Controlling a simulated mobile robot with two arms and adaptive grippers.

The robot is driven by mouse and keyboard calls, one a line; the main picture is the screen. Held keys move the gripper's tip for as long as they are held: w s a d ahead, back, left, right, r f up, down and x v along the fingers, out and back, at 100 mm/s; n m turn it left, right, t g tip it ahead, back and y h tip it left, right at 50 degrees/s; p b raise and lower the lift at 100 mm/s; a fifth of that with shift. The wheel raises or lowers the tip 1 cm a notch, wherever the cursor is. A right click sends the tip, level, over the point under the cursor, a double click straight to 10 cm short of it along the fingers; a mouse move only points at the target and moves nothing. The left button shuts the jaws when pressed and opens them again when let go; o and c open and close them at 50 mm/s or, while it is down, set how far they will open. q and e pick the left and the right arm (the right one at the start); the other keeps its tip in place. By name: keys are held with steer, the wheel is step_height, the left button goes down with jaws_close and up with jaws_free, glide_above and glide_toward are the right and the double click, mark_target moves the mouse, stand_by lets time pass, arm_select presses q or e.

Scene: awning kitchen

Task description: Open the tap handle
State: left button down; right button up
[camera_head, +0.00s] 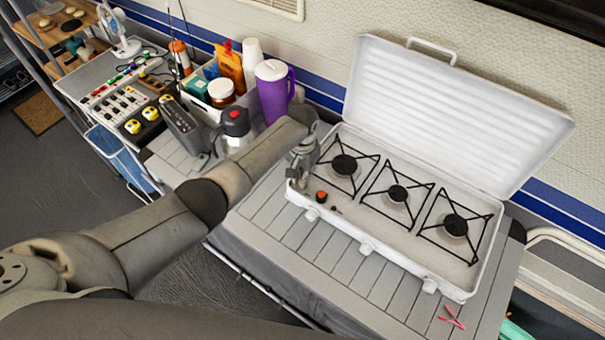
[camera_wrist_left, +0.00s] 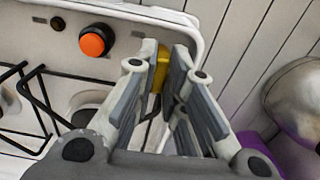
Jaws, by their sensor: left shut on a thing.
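The tap handle (camera_wrist_left: 161,68) is a small yellow piece at the end of the white camping stove (camera_head: 345,239). In the left wrist view it sits between the fingers of my left gripper (camera_wrist_left: 164,60), which is shut on it. The fingers hide part of the handle. In the head view my left gripper (camera_head: 299,172) is at the stove's left end, pointing down, and hides the handle there. My right gripper is not in view.
An orange-topped knob (camera_head: 321,196) is close to the gripper, with burners (camera_head: 397,194) to its right. The stove's lid (camera_head: 455,115) stands open behind. A purple jug (camera_head: 273,92) and a flask (camera_head: 235,128) stand left of the stove.

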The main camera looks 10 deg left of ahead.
arm_select(q)
steer(key=shift+w+r, duration=0.1)
steer(key=shift+w, duration=0.05)
steer(key=c, duration=1.5)
jaws_free()
step_height(320, 180, up, 12)
